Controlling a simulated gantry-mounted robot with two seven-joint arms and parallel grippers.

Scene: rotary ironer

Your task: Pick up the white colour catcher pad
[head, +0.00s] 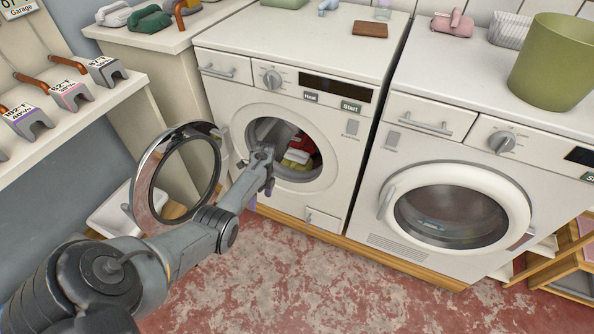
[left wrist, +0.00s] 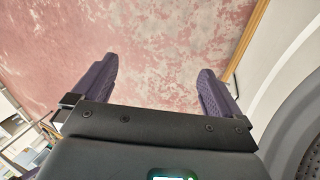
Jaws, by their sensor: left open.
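I cannot pick out a white colour catcher pad for certain in either view. The open left washer (head: 345,150) holds red, green and pale laundry (head: 301,152) in its drum. My left gripper (head: 262,190) is in front of that drum opening, pointing down, and partly hidden by its own wrist. In the left wrist view its two purple fingers (left wrist: 157,85) are wide apart, with nothing between them but the red and white floor below. My right gripper is in neither view.
A brown block (head: 370,30) lies on the left washer. The floor (head: 330,270) in front is clear.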

